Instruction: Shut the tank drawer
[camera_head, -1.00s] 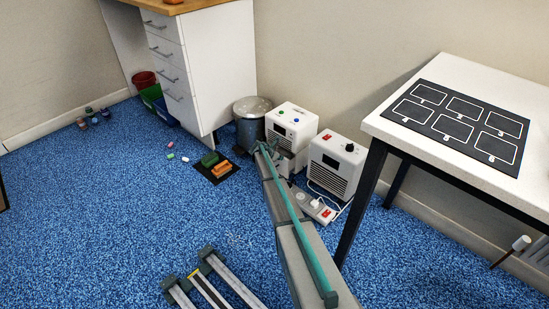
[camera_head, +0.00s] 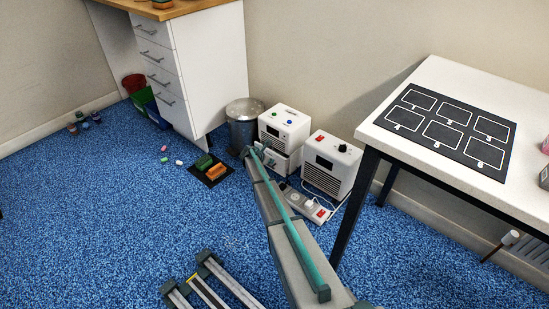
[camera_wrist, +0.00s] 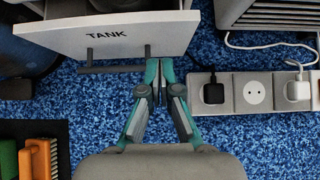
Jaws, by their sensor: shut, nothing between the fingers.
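The tank drawer (camera_wrist: 135,37) has a pale front with the word TANK and a dark bar handle (camera_wrist: 112,69). In the wrist view it stands out from its unit, with part of its inside visible at the top. In the head view the drawer (camera_head: 281,162) sits low in the white unit (camera_head: 284,127) with green and blue buttons, partly behind my arm. My gripper (camera_wrist: 155,77) is shut and empty. Its fingertips are at the lower edge of the drawer front, by the handle's right end. I cannot tell whether they touch it.
A power strip (camera_wrist: 226,92) lies close right of my gripper, below a second white unit (camera_head: 332,164). A metal bin (camera_head: 243,122) stands left of the drawer's unit. A dark mat with green and orange brushes (camera_head: 217,170) lies in front. A white table (camera_head: 430,65) stands at right.

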